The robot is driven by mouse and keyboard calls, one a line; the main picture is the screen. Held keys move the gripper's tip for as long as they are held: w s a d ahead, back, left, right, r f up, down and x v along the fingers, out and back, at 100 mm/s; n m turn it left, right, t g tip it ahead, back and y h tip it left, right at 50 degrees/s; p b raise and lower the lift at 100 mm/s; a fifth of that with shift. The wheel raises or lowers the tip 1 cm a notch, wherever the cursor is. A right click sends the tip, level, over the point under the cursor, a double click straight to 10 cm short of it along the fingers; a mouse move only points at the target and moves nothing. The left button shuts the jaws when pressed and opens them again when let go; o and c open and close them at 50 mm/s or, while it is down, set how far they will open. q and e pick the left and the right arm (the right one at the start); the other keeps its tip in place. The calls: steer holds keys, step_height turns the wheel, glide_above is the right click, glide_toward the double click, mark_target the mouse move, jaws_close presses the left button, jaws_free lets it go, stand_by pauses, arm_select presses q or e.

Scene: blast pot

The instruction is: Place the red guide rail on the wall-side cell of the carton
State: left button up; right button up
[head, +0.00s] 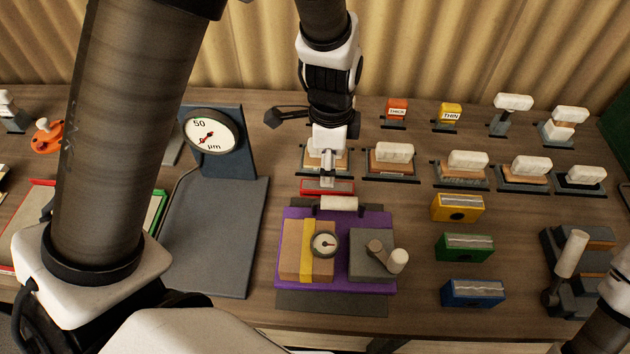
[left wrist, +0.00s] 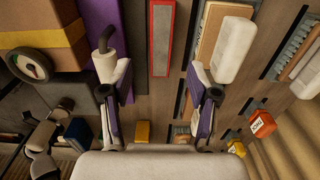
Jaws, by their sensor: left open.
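The red guide rail (head: 312,192) is a short red bar with a grey face, lying on the table just behind the purple fixture. In the left wrist view the red guide rail (left wrist: 154,62) lies ahead, between the lines of my two fingers. My left gripper (head: 327,178) points down over the rail, and its fingers partly hide it in the head view. In the left wrist view my left gripper (left wrist: 160,85) is open, with nothing between its fingers. My right gripper is out of view.
The purple fixture (head: 283,285) carries a brown block with a dial gauge and a grey crank block. White-handled tools (head: 393,153) stand close behind. Yellow (head: 457,207), green (head: 464,247) and blue (head: 472,292) blocks stand right. A gauge stand (head: 225,235) is left.

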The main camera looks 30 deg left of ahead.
mark_target(327, 189)
arm_select(q)
steer(key=f, duration=0.7)
steer(key=shift+w+p, duration=0.2)
steer(key=shift+p, duration=0.1)
steer(key=shift+d+r, duration=0.15)
steer(key=shift+d, duration=0.1)
steer(key=shift+c, duration=0.7)
jaws_close()
